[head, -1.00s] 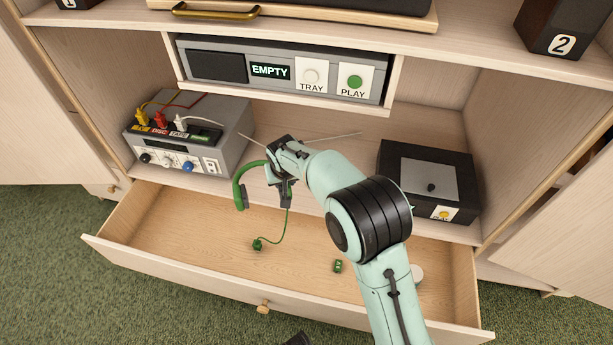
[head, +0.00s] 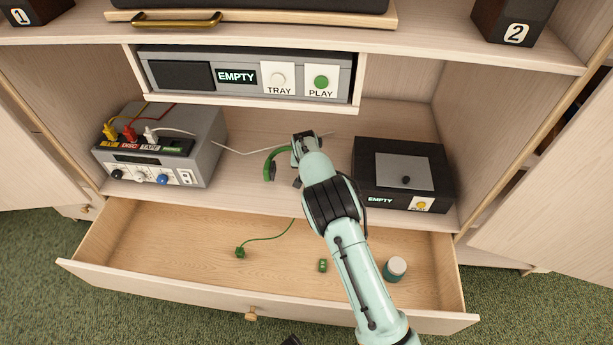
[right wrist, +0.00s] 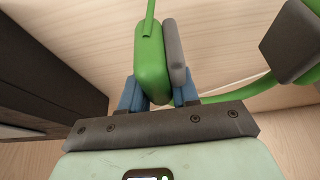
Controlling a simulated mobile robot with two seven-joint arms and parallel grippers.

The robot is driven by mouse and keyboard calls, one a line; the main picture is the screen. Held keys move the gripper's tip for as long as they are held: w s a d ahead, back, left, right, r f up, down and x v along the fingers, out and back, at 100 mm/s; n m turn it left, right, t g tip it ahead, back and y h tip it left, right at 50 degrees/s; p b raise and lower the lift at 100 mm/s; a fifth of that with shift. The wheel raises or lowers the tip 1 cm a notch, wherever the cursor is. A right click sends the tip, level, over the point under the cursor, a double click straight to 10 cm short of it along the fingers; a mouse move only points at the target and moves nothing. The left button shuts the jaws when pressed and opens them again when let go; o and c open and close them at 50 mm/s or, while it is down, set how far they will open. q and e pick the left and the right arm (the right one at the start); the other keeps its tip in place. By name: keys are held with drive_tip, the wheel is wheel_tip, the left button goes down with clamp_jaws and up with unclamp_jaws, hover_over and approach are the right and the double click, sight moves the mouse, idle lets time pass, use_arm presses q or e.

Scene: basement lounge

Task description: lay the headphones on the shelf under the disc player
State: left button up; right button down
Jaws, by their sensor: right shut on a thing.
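The disc player (head: 207,75) hangs in a bay at the top of the cabinet, with the shelf (head: 245,175) open below it. My right gripper (head: 298,180) is in the space over this shelf, partly hidden by its own arm. It is shut on the green headphones (head: 268,165). In the right wrist view, the blue fingertips (right wrist: 158,95) pinch one green and grey ear cup (right wrist: 150,60); the other cup (right wrist: 292,45) shows at upper right. The green cord (head: 275,236) hangs over the shelf edge to a plug (head: 240,252) in the drawer.
A grey amplifier (head: 200,150) with cables stands on the shelf at left, a black box (head: 400,205) at right, near my gripper. A thin pale cable lies behind the headphones.

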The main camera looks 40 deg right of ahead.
wheel_tip(320, 180, down, 3)
drive_tip(key=shift+f+b, duration=0.15)
drive_tip(key=shift+b, duration=0.15)
use_arm(q)
drive_tip(key=shift+w+a+f+t, duration=0.3)
drive_tip(key=shift+w+f, duration=0.1)
drive_tip(key=shift+w, duration=0.2)
use_arm(e)
drive_tip(key=shift+f, duration=0.1)
drive_tip(key=shift+f, duration=0.15)
drive_tip(key=c, duration=0.8)
unclamp_jaws()
drive_tip(key=shift+c, duration=0.2)
use_arm(q)
drive_tip(key=shift+w+f, duration=0.1)
